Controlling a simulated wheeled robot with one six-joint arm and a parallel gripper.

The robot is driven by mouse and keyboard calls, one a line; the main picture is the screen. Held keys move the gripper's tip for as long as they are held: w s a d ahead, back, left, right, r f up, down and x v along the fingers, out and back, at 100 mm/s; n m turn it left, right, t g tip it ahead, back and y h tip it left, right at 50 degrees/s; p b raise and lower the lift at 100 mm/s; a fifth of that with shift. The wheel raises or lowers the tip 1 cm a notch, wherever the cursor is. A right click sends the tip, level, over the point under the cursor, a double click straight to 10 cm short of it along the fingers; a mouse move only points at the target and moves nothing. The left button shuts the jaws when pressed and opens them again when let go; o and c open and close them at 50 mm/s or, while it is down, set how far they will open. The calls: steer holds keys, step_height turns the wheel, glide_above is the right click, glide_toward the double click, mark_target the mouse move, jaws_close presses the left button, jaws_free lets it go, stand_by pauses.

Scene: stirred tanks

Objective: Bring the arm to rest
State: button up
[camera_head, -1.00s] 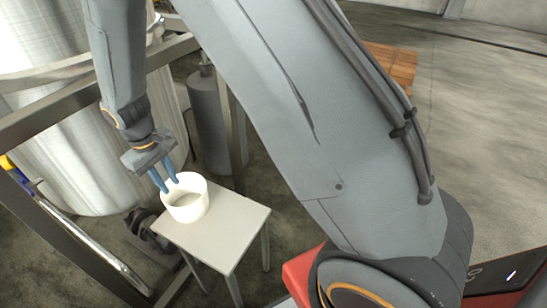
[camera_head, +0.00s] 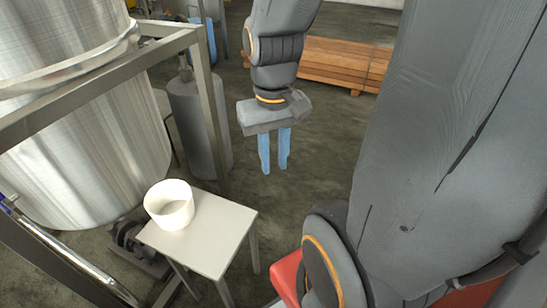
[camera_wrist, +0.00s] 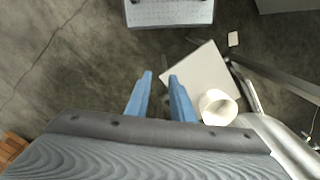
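My gripper (camera_head: 274,168) hangs in the air to the right of the small white table (camera_head: 223,248), its blue fingers pointing down. The fingers are apart with nothing between them, as the wrist view (camera_wrist: 160,78) also shows. A white cup-like container (camera_head: 168,206) stands upright on the table, near its back left part. In the wrist view the container (camera_wrist: 217,107) and the table (camera_wrist: 200,72) lie below and to the right of the fingers. Nothing touches the gripper.
A large steel tank (camera_head: 85,130) stands at the left inside a metal frame (camera_head: 205,110). A grey cylinder (camera_head: 199,125) stands behind the table. Stacked wooden planks (camera_head: 340,62) lie at the back. The concrete floor (camera_head: 325,150) under my gripper looks clear.

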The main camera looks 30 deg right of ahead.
steer(key=shift+a, duration=0.1)
steer(key=a+r+n+p, duration=0.2)
steer(key=a+r+p, duration=0.1)
steer(key=a+p, duration=0.2)
steer(key=shift+a+r+p, duration=0.15)
steer(key=shift+a+p, duration=0.15)
steer(key=shift+a, duration=0.25)
